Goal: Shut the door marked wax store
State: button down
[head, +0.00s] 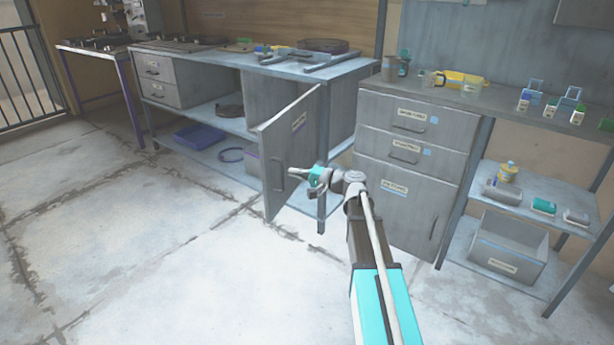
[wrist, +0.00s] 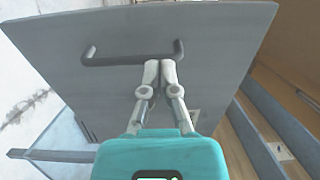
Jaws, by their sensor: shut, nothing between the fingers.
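A grey cabinet door (head: 293,145) stands open, swung out from the left bench. It has a small label (head: 299,121) whose writing is too small to read, and a dark bar handle (head: 277,174). In the wrist view the door (wrist: 100,95) fills most of the picture, with its handle (wrist: 132,55) near the top. My gripper (head: 292,173) is in front of the door's handle side. Its fingers (wrist: 160,66) are together and empty, with the tips close to the handle's bar. I cannot tell whether they touch it.
A grey drawer unit (head: 412,160) with a shut lower door stands right of my gripper. The floor (head: 130,250) at left is clear.

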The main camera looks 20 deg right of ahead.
aim_at(270, 167)
jog(key=shift+x, duration=3.2)
jog(key=shift+w, duration=0.1)
